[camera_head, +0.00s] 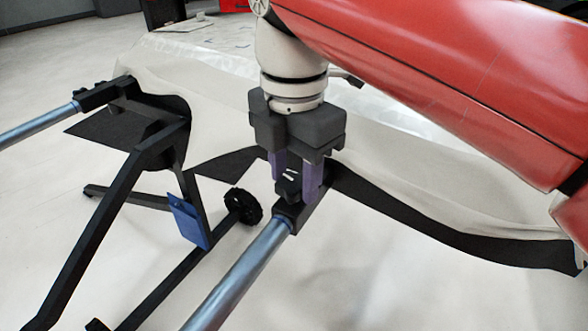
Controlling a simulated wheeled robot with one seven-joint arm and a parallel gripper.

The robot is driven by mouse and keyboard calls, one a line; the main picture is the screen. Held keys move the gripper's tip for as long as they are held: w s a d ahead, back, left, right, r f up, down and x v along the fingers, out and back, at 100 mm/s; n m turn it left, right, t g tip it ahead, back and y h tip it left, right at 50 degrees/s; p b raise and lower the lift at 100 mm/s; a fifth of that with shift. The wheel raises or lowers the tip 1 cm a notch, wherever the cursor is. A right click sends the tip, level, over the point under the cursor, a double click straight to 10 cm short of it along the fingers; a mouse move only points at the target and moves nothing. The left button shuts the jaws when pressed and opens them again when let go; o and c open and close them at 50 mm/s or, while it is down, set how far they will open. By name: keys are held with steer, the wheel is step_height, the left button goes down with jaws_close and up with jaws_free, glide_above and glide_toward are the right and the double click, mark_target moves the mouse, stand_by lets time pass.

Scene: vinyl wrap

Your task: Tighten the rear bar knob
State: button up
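My gripper (296,186) points down at the end of a metal bar (238,276). Its two purple fingers are apart, one on each side of a small dark part (289,186) at the black clamp (290,214) on the bar's end. This part may be the bar knob, but the fingers partly hide it. I cannot tell whether the fingers touch it. A round black ribbed knob (244,206) sits to the left, on the black stand, apart from my gripper.
A black stand frame (100,210) fills the left, with a blue tag (188,222) hanging on it. A second metal bar (38,130) ends in a clamp at upper left. A large off-white panel (420,185) with black edging lies behind and right of my gripper.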

steer(key=shift+c, duration=0.9)
